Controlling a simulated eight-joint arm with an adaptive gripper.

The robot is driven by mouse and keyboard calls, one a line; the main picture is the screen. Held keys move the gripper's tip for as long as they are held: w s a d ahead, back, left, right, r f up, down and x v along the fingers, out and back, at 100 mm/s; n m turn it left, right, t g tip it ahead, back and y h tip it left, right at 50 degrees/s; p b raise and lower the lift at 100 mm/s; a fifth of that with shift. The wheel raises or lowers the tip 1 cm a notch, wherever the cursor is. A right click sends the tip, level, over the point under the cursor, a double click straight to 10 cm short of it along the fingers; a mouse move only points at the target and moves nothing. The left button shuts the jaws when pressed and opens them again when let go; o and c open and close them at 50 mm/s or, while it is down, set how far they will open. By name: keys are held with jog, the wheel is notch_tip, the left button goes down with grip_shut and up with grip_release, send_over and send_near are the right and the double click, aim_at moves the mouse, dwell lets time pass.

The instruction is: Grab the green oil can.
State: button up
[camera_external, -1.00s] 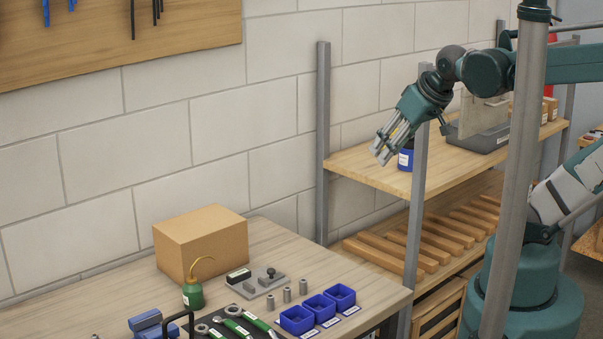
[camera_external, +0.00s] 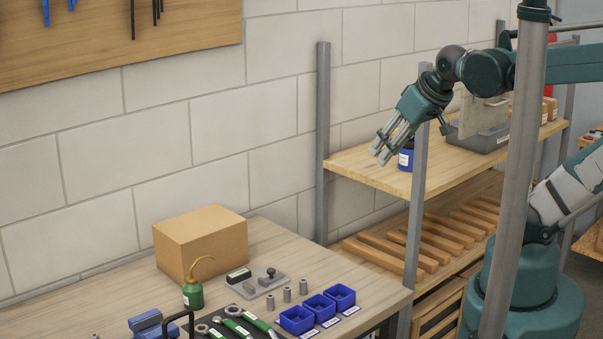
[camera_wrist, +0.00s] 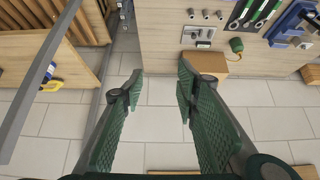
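The green oil can (camera_external: 193,294) stands upright on the workbench in the external view, in front of a cardboard box, with a thin curved brass spout. In the wrist view the green can (camera_wrist: 236,45) is small, beyond the fingers and right of centre, next to the box. My gripper (camera_external: 380,154) is up by the shelf in the external view, well above and to the right of the can. In the wrist view my gripper (camera_wrist: 160,85) has its two green ridged fingers spread wide with nothing between them.
The cardboard box (camera_external: 201,244) stands right behind the can. Blue bins (camera_external: 319,308), green-handled wrenches (camera_external: 236,327) and a blue vise (camera_external: 150,324) are nearby on the bench. A grey shelf post (camera_external: 416,200) stands near my gripper, and a blue container (camera_external: 405,160) is on the shelf.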

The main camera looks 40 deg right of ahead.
jog(key=o, duration=0.7)
jog(key=shift+c, duration=0.2)
jog(key=w+a+f+n+g+b, duration=0.1)
jog(key=w+a+n, duration=0.1)
jog(key=w+a, duration=0.3)
jog(key=w+a+n+g+b, duration=0.1)
jog(key=w+a+b, duration=0.15)
jog(key=w, duration=0.45)
jog(key=n+g+b, duration=0.4)
jog(key=n, duration=0.2)
send_over(190, 271)
jog(key=s+d, duration=0.2)
jog(key=d, duration=0.8)
notch_tip(190, 271, down, 20)
jog(key=r, duration=0.1)
jog(key=a+f, duration=0.3)
jog(key=f, duration=0.1)
jog(key=w+a+f+n+b, duration=0.1)
jog(key=a+f, duration=0.2)
jog(key=f, duration=0.1)
jog(key=w+a+f+n+g, duration=0.1)
jog(key=a+f, duration=0.2)
jog(key=f, duration=0.1)
jog(key=shift+w+f+b, duration=0.2)
jog(key=shift+f+b, duration=0.15)
jog(key=shift+a+f, duration=0.35)
jog(key=shift+f, duration=0.15)
